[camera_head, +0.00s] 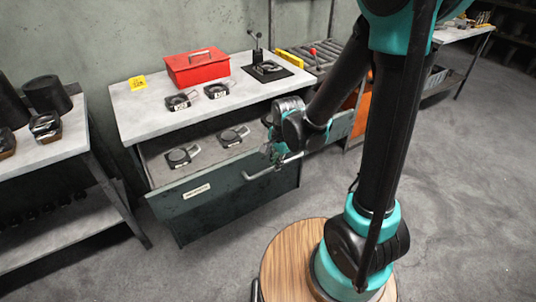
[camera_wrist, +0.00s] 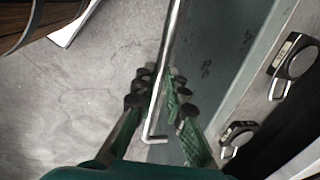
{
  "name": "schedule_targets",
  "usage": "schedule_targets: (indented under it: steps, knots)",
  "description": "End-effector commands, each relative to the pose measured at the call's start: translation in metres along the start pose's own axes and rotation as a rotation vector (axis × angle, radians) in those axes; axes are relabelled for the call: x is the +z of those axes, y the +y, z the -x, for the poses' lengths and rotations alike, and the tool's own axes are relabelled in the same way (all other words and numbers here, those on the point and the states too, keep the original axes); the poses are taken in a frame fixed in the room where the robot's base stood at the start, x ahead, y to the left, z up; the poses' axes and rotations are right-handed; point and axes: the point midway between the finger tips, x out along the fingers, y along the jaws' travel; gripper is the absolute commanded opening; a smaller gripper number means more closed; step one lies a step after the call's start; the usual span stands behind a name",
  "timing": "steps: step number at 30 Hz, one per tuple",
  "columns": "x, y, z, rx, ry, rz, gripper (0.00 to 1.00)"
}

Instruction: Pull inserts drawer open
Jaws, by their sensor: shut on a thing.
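The inserts drawer (camera_head: 215,188) stands pulled out from under the grey worktop, with a pale label on its green front. Round metal inserts with handles (camera_head: 183,156) lie inside it; two also show at the right of the wrist view (camera_wrist: 295,60). A long metal bar handle (camera_head: 258,174) runs along the drawer front. My gripper (camera_head: 277,153) is at the right part of this handle. In the wrist view my gripper's green-padded fingers (camera_wrist: 158,88) are shut around the bar (camera_wrist: 173,45). My arm hides the drawer's right part.
A red toolbox (camera_head: 197,68), more inserts (camera_head: 178,101) and a small lever press (camera_head: 264,68) stand on the worktop. A side table (camera_head: 75,135) with dark cylinders is at the left. The floor in front of the drawer is clear.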

Motion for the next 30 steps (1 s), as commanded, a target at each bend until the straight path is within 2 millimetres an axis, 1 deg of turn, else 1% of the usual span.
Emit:
schedule_targets:
  steps: [1, 3, 6, 9, 15, 25, 26, 30]
  knots:
    - [0.0, 0.01, 0.002, 0.0, 0.0, 0.0, 0.0]
    - [0.0, 0.02, 0.004, 0.0, 0.0, -0.001, 0.0]
    - [0.0, 0.032, 0.006, 0.0, 0.0, -0.001, 0.0]
    - [0.0, 0.04, 0.008, 0.0, 0.0, -0.001, 0.0]
    - [0.0, 0.046, 0.009, -0.001, 0.0, 0.0, 0.0]
    - [0.0, 0.046, 0.009, 0.0, 0.0, 0.0, 0.0]
    - [0.0, 0.046, 0.009, 0.0, 0.0, 0.0, 0.15]
    - [0.0, 0.046, 0.009, 0.0, 0.0, 0.0, 0.32]
